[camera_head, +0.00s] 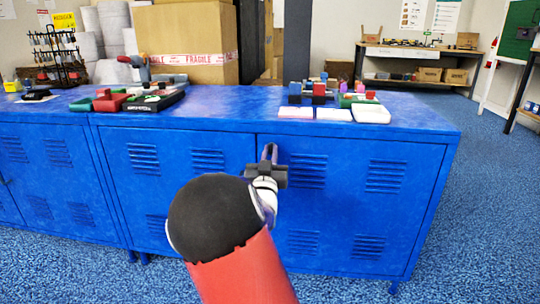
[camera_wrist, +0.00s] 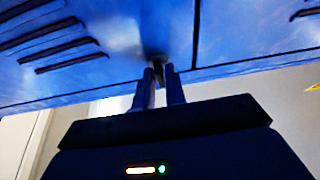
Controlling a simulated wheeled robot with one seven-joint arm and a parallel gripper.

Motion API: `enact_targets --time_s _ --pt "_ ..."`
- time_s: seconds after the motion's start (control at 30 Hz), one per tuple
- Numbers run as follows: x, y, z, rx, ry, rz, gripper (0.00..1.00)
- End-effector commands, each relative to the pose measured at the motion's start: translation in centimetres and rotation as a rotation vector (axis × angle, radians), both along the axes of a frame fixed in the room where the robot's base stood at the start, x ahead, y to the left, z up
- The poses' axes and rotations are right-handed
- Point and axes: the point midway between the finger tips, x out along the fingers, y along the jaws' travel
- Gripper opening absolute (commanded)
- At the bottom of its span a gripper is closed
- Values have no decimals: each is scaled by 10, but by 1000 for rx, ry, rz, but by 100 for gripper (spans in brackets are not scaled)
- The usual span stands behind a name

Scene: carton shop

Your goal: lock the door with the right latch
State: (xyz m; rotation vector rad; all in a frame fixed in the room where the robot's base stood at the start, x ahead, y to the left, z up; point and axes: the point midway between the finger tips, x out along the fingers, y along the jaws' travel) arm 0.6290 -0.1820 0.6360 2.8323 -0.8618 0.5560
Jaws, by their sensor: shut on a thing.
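The blue metal cabinet (camera_head: 446,145) has two louvred front doors that meet at a vertical seam. The right door (camera_head: 340,205) looks flush with the front. My gripper (camera_head: 268,152) is at the upper part of this door, just right of the seam. In the wrist view my gripper (camera_wrist: 158,78) has its two fingers close together around a small dark latch (camera_wrist: 158,60) beside the seam. It is shut on this latch. The fingers hide most of the latch, so I cannot tell which way it is turned. My arm covers the lower seam and part of the left door (camera_head: 165,190).
On the cabinet top stand coloured blocks (camera_head: 319,92), white pads (camera_head: 333,114) and a black tray (camera_head: 155,101). A cardboard box (camera_head: 190,45) marked FRAGILE is behind. Blue carpet (camera_head: 480,210) is clear at the right. A shelf table (camera_head: 420,60) stands far back.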

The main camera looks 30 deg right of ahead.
Motion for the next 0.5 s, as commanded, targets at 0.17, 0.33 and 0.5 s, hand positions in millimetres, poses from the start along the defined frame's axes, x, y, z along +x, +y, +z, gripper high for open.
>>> enact_targets --time_s 0.17,0.33,0.5 --pt "0 0 0 -1 1 1 0" --pt "0 0 0 0 0 1 18" --pt "0 0 0 0 0 1 30"
